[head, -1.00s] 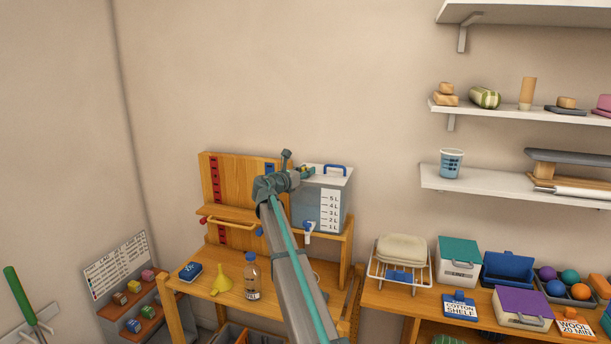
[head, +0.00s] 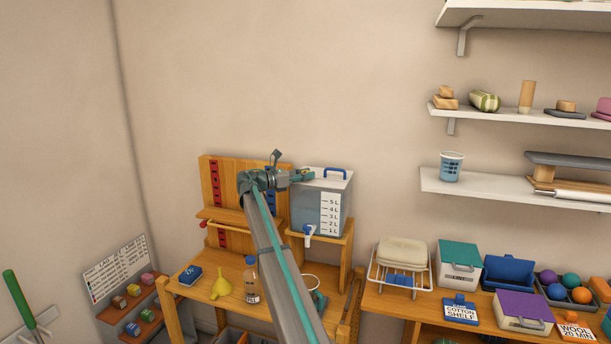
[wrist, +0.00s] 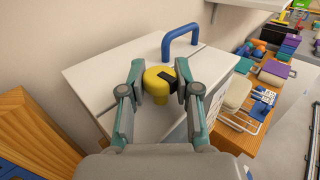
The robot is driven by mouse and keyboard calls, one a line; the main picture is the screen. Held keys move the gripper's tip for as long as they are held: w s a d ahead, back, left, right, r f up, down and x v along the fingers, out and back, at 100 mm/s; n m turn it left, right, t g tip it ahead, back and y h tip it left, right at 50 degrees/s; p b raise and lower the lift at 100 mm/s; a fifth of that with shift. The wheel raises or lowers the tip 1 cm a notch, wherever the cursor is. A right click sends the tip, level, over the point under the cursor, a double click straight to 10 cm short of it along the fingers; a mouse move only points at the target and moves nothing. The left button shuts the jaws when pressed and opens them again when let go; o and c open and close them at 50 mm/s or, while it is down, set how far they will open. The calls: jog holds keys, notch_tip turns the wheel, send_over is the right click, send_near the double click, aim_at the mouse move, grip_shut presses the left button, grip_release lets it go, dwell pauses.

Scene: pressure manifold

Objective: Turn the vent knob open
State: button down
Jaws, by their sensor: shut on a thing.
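The vent knob (wrist: 158,92) is yellow with a black mark on its right side. It stands on the light lid of the tank (wrist: 110,78), in front of the blue handle (wrist: 180,41). My gripper (wrist: 161,80) is shut on the knob, one finger on each side. In the head view the tank (head: 334,205) is a grey box with a litre scale and a tap (head: 309,231), standing on the wooden rack. My gripper (head: 304,175) reaches its lid from the left there and hides most of the knob.
The wooden rack's back panel (head: 214,180) rises left of the tank. A wire rack (head: 401,263) and boxes are on the right, with wall shelves above.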

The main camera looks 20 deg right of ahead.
jog(key=c, duration=0.8)
grip_release()
jog(key=a, duration=1.2)
jog(key=shift+s, duration=0.2)
